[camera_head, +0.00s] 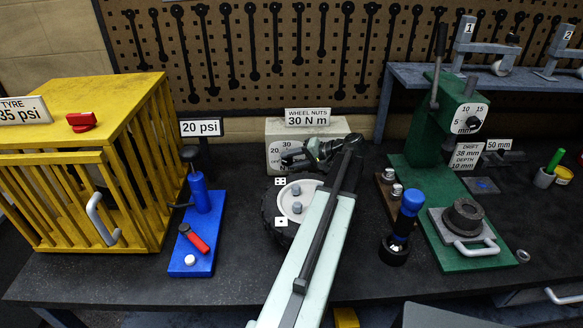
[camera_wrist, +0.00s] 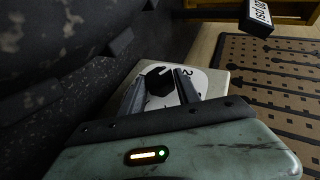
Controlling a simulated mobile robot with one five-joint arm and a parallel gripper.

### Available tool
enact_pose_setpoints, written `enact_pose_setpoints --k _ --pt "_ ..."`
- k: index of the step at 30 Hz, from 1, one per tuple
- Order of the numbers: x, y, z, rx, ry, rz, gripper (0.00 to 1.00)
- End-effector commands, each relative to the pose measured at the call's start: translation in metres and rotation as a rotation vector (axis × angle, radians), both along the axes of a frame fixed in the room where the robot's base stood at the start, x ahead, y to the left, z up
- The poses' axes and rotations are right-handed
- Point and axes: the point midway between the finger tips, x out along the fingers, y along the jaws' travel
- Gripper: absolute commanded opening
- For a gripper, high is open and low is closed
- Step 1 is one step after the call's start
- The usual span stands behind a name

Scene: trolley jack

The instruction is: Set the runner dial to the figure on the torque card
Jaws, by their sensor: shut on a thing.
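The runner dial is on the front of a cream box (camera_head: 338,127) at the back of the bench. Its white face (camera_head: 276,163) shows 20 and 30 at the top left; my gripper and arm cover the rest. The torque card (camera_head: 307,117) above it reads "WHEEL NUTS 30 N m". My gripper (camera_head: 312,152) is at the dial. In the wrist view, my gripper (camera_wrist: 162,90) is shut on the black dial knob (camera_wrist: 158,78), one finger on each side. A pale pointer mark shows on the knob, but I cannot tell which figure it meets.
A tyre (camera_head: 268,212) with nuts stands under my arm, before the box. Left are a blue pump stand (camera_head: 203,235) and a yellow cage (camera_head: 120,85). Right are a green press (camera_head: 425,158) and a blue-handled tool (camera_head: 408,212). A tool pegboard (camera_head: 240,55) is behind.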

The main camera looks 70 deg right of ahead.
Motion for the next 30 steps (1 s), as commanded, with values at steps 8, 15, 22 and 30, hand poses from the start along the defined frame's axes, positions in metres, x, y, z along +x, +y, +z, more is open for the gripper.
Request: enact_pose_setpoints --k 8,15,22,30 --pt "-0.0016 -0.0001 -0.0038 0.028 -0.065 0.001 0.0" --pt "-0.0018 -0.0001 -0.002 0.032 -0.076 0.001 0.0" --pt "-0.0018 -0.0002 -0.0019 0.032 -0.077 0.0 0.0" --pt "-0.0015 -0.0003 -0.0015 0.032 -0.078 0.0 0.6"
